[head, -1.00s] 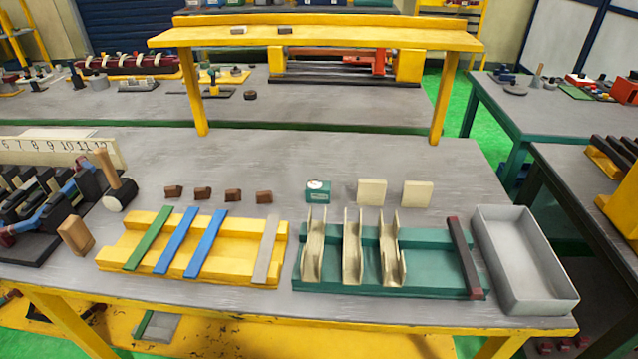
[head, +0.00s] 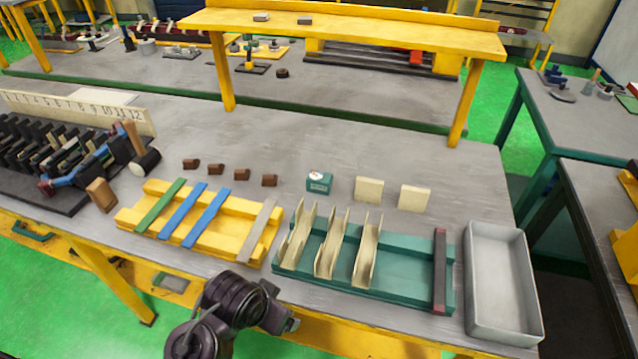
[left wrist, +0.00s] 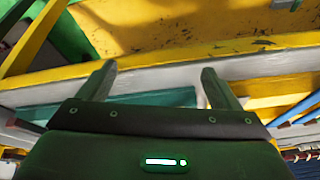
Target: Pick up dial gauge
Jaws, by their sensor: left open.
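A small teal box with a white round face on top (head: 319,183), which looks like the dial gauge, stands on the grey table behind the teal fixture, left of two cream blocks. My left arm has come in at the bottom of the head view, in front of the table's front edge. In the left wrist view my left gripper (left wrist: 158,76) is open, with nothing between its fingers. The gauge cannot be made out in that view. My right gripper is not in view.
The teal fixture (head: 395,278) with upright cream channels stands between the front edge and the gauge. A yellow fixture (head: 160,222) with coloured strips is left of it. A grey tray (head: 468,290) is at right. Brown blocks (head: 241,175) and cream blocks (head: 369,189) flank the gauge.

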